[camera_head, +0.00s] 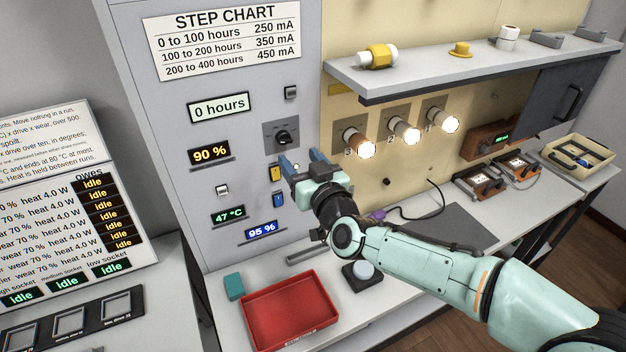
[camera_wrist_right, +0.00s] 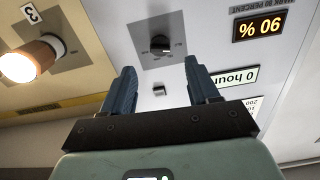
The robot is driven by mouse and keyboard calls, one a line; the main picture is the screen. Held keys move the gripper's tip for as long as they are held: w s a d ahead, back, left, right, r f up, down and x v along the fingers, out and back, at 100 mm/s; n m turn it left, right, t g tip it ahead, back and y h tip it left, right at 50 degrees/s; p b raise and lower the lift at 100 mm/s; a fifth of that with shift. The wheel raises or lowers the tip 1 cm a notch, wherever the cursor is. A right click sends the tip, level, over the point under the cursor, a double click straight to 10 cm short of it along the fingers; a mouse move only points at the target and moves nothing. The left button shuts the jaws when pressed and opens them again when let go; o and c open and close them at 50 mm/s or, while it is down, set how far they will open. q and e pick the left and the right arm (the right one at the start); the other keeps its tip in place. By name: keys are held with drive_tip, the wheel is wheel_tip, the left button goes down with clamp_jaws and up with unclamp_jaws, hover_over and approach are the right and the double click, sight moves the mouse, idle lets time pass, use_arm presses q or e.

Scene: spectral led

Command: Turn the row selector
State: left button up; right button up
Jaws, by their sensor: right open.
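The likely row selector is a black rotary knob (camera_head: 283,137) on a dark grey square plate on the grey panel. In the right wrist view the knob (camera_wrist_right: 160,45) shows beyond the fingertips, roughly centred between them, with clear space between. That view is upside down. My right gripper (camera_head: 301,160) is open with blue fingers, empty, just below and to the right of the knob in the head view. The fingers (camera_wrist_right: 160,68) touch nothing that I can see. The small markings around the knob are too small to read. My left gripper is not in view.
A small switch (camera_head: 291,92) sits above the knob. Displays read "0 hours" (camera_head: 219,107) and "90 %" (camera_head: 209,153). Lit lamps (camera_head: 360,143) are on the beige wall to the right, under a shelf (camera_head: 470,65). A red tray (camera_head: 290,312) lies on the bench below.

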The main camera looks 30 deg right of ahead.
drive_tip(key=s, duration=0.6)
drive_tip(key=shift+a, duration=0.15)
idle(0.5)
